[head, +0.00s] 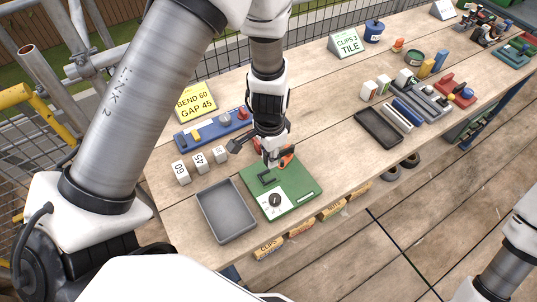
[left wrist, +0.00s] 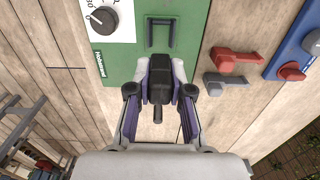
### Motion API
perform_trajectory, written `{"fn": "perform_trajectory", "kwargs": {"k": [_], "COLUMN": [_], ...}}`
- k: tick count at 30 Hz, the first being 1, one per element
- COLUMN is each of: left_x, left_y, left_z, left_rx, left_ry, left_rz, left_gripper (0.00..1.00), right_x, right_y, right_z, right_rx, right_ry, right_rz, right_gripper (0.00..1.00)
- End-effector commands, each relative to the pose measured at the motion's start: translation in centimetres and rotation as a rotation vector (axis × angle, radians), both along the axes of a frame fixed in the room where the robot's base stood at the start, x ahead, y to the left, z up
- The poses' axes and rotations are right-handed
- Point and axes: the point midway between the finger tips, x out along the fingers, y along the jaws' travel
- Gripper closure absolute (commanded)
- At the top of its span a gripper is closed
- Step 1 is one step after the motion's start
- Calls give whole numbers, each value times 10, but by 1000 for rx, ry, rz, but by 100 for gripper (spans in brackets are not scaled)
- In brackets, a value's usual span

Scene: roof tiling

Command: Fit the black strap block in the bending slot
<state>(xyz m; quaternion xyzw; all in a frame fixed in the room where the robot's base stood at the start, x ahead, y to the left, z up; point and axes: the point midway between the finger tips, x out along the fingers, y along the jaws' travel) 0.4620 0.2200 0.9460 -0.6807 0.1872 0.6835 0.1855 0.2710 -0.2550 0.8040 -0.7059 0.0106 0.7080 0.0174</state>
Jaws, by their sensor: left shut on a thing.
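My left gripper (head: 268,158) is over the upper part of the green board (head: 309,191). In the left wrist view, my left gripper (left wrist: 160,80) is shut on the black strap block (left wrist: 160,88), with its purple pads on either side. A narrow stem on the block points towards the wrist. The black slot frame (left wrist: 148,35) is on the green board (left wrist: 190,45), just ahead of the block and apart from it in the picture. The frame also shows in the head view (head: 262,180). The block's height above the board is unclear. My right gripper is out of view.
A dial (head: 275,200) is on the board. A grey tray (head: 226,210) stands left of it, with numbered white blocks (head: 200,162) behind. A red tool (left wrist: 234,58) and a grey tool (left wrist: 226,81) lie beside the board. A blue rack (head: 190,138) is further back.

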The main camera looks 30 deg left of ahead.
Motion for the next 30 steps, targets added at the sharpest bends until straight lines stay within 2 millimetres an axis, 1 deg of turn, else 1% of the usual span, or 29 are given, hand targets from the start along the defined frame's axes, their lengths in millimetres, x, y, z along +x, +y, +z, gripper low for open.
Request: {"fn": "perform_trajectory", "kwargs": {"k": [1, 11, 15, 20, 30], "left_x": [0, 0, 0, 0, 0], "left_y": [0, 0, 0, 0, 0], "left_z": [-9, -41, -55, -61, -61], "left_rx": [0, 0, 0, 0, 0], "left_ry": [0, 0, -1, -1, -1], "left_rz": [0, 2, 2, 2, 2], "left_gripper": [100, 100, 100, 100, 100], "right_x": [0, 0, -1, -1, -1], "right_y": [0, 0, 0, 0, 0], "right_z": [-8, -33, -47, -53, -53], "right_rx": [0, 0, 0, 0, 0], "right_ry": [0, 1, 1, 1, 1], "right_rz": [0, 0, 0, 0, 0], "right_gripper": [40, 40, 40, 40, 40]}}
